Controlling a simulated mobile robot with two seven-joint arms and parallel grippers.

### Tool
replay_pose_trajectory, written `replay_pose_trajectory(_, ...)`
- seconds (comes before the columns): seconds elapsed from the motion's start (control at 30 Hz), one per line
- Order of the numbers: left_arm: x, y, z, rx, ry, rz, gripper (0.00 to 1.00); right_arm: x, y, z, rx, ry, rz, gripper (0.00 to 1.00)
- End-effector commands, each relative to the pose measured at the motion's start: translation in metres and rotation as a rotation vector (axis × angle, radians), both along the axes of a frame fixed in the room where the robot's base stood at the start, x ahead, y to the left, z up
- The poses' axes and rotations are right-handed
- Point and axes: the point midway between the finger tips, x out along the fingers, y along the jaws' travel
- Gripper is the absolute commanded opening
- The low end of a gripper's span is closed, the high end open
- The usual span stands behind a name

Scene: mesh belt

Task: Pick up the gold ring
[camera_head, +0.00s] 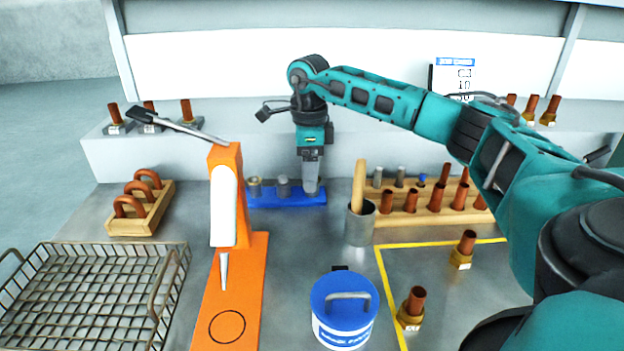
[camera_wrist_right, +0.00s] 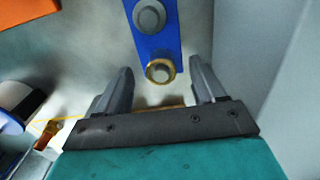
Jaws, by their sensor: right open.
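The gold ring (camera_wrist_right: 161,83) shows in the right wrist view as a thin gold band around a grey peg at the end of the blue peg board (camera_wrist_right: 157,45). In the head view the blue peg board (camera_head: 268,200) lies at the back of the table, and the ring is hidden by my right gripper (camera_head: 311,178). My right gripper points down over the board's right end. In the right wrist view the fingers of my right gripper (camera_wrist_right: 162,88) are open and apart, on either side of the ring's line, with nothing between them. My left gripper is out of view.
An orange stand (camera_head: 240,260) is left of the peg board. A wooden mallet handle rises from a grey cup (camera_head: 360,227) on the right, before a wooden rack (camera_head: 430,215). A blue-lidded tub (camera_head: 345,300) and wire basket (camera_head: 90,300) are in front. A low wall is behind.

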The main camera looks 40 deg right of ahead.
Motion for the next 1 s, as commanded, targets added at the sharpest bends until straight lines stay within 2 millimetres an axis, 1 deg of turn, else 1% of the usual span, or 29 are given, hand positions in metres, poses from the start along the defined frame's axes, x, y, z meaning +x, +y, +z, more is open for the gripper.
replay_pose_trajectory(0.8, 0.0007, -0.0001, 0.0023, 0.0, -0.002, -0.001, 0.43, 0.0001, 0.0001, -0.0045, 0.0, 0.0, 0.0, 0.69)
replay_pose_trajectory(0.87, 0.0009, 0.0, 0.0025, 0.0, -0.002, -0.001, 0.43, 0.0001, 0.0001, -0.0045, 0.0, 0.0, 0.0, 0.65)
replay_pose_trajectory(1.0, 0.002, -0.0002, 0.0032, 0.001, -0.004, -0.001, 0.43, 0.0, 0.0001, -0.0045, 0.0, 0.0, 0.0, 0.52)
